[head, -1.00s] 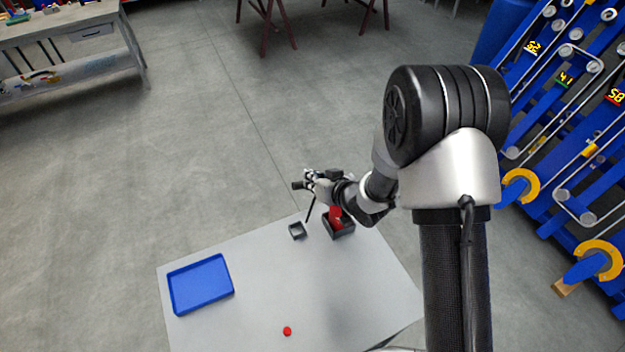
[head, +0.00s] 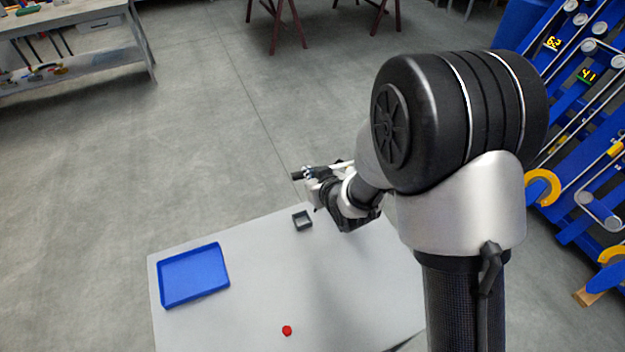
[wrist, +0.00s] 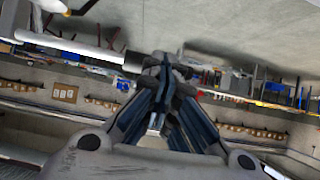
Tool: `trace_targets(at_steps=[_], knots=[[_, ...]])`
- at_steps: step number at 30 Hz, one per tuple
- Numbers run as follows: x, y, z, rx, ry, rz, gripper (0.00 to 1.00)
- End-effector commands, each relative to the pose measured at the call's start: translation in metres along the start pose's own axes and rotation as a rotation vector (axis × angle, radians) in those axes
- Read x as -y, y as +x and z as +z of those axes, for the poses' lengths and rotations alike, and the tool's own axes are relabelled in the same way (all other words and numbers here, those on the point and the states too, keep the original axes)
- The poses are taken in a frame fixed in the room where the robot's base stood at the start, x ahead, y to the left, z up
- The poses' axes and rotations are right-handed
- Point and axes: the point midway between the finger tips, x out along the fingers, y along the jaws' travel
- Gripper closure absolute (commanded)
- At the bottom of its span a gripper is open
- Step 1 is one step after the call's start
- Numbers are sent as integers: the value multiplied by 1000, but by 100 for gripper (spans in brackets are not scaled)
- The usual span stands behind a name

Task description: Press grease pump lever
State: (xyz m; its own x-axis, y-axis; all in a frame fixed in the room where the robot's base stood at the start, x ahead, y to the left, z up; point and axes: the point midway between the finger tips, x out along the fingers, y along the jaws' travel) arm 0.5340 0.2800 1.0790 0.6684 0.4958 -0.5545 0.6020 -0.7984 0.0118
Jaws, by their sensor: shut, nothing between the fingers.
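A pale rod with a black end (wrist: 75,46), possibly the grease pump lever, crosses the upper left of the wrist view. Its black end appears close beside my fingertips; I cannot tell whether they touch. My gripper (wrist: 160,62) is shut and empty, its fingers together. In the head view my gripper (head: 312,176) is small and partly covered by my wrist, over the far edge of the table. No pump body is clearly visible in the head view; my arm covers that part of the table.
The grey table (head: 250,275) carries a blue tray (head: 193,274), a small dark open box (head: 302,220) and a red round object (head: 287,330). A blue rack (head: 585,120) stands at the right. A workbench (head: 75,45) is at the far left.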

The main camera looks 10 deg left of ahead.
Motion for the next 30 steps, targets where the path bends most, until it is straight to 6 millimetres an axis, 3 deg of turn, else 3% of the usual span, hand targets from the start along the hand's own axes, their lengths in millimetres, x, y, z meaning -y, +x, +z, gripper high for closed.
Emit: trace_targets(at_steps=[6, 30], knots=[[2, 7, 12, 4, 1, -1, 100], [2, 8, 14, 5, 2, -1, 100]])
